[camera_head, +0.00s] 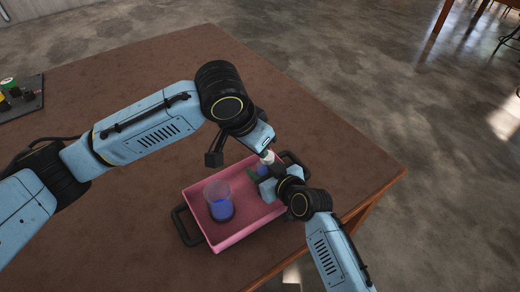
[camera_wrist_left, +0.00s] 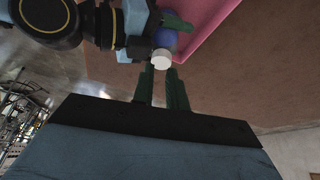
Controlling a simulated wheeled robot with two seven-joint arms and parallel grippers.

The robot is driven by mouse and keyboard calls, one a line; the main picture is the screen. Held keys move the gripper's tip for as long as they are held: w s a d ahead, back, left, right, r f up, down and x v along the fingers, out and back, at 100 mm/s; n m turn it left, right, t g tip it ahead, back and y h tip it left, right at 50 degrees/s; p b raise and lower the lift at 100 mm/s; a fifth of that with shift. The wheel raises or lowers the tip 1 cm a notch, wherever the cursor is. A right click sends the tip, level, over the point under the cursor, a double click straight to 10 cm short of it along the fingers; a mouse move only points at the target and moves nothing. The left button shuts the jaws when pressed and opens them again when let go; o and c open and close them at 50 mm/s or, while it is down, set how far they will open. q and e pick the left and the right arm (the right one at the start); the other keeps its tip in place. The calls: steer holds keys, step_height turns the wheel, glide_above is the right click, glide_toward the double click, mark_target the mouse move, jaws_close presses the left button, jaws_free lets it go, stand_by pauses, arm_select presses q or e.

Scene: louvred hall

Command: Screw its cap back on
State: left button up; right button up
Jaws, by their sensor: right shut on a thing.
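My right gripper (camera_head: 264,180) is shut on a small bottle (camera_head: 263,170) with blue contents and holds it upright over the right part of the pink tray (camera_head: 237,236). A white cap-like piece (camera_head: 268,157) is at the bottle's top; I cannot tell whether it is screwed down. In the left wrist view the white piece (camera_wrist_left: 161,60) sits at the end of the blue bottle (camera_wrist_left: 165,39). My left gripper (camera_wrist_left: 161,72) has its green fingers apart, with the tips close to both sides of the white piece. In the head view the left fingertips are mostly hidden by its own body.
A clear beaker (camera_head: 219,196) with blue liquid stands in the tray, left of the bottle. The tray has dark handles. A dark rack (camera_head: 22,102) with small items is at the table's far left. The brown table (camera_head: 150,75) is otherwise clear; its edge is close on the right.

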arm_select(q)
steer(key=shift+s+a+r, duration=0.1)
steer(key=shift+r, duration=0.25)
steer(key=o, duration=0.7)
steer(key=shift+w+n, duration=0.3)
steer(key=shift+n, duration=0.6)
steer(key=n, duration=0.2)
steer(key=w+n+y, duration=0.1)
steer(key=n, duration=0.2)
steer(key=w+d+n+g, duration=0.1)
steer(key=n, duration=0.1)
steer(key=shift+d+r+n+y, duration=0.1)
steer(key=shift+r+n+y, duration=0.2)
steer(key=n, duration=0.4)
steer(key=n+g, duration=0.1)
steer(key=shift+w+d+r+n+y, duration=0.35)
steer(key=shift+w+d+n+y, duration=0.05)
steer(key=n, duration=0.3)
steer(key=n+g, duration=0.1)
steer(key=n, duration=0.1)
steer(key=shift+d+r+y, duration=0.3)
steer(key=shift+r, duration=0.05)
